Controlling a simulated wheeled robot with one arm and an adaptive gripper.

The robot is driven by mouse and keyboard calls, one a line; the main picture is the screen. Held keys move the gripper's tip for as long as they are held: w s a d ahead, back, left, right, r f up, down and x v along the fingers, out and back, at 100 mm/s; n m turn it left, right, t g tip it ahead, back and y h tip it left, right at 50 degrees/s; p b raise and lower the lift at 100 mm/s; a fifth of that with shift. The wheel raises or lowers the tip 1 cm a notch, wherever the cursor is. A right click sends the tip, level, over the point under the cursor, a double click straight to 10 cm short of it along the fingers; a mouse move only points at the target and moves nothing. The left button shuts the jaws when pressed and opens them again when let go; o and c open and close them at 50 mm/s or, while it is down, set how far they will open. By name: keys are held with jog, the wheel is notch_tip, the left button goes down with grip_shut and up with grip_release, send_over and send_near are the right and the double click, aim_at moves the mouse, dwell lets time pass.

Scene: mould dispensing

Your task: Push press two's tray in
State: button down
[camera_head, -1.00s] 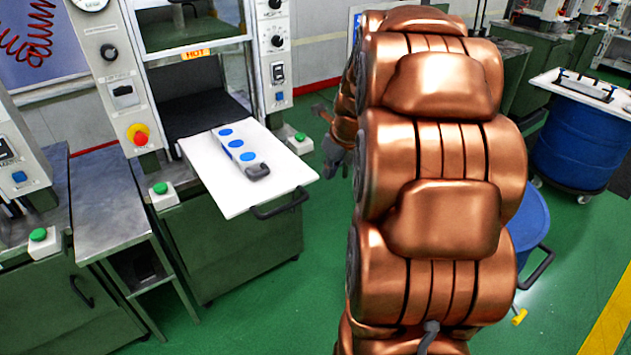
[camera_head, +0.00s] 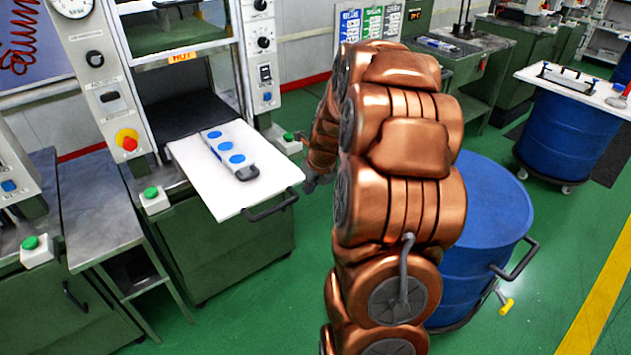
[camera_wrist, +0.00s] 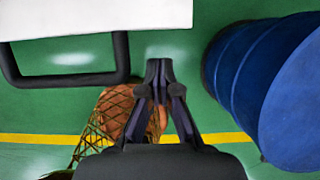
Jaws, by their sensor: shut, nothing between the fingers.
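The white tray (camera_head: 200,185) sticks far out of the open press in the head view, with a dark handle (camera_head: 270,207) on its front edge. In the head view my copper arm hides most of the gripper.
A blue drum (camera_head: 490,200) stands right of my arm and also shows in the wrist view (camera_wrist: 235,65). Green buttons (camera_head: 151,193) flank the press. A metal side table (camera_head: 105,220) stands to the left. Green floor is clear in front of the press.

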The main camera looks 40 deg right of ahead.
jog(key=shift+w+d+p, duration=0.1)
jog(key=shift+w+p, duration=0.2)
jog(key=shift+w, duration=0.95)
jog(key=shift+w, duration=0.1)
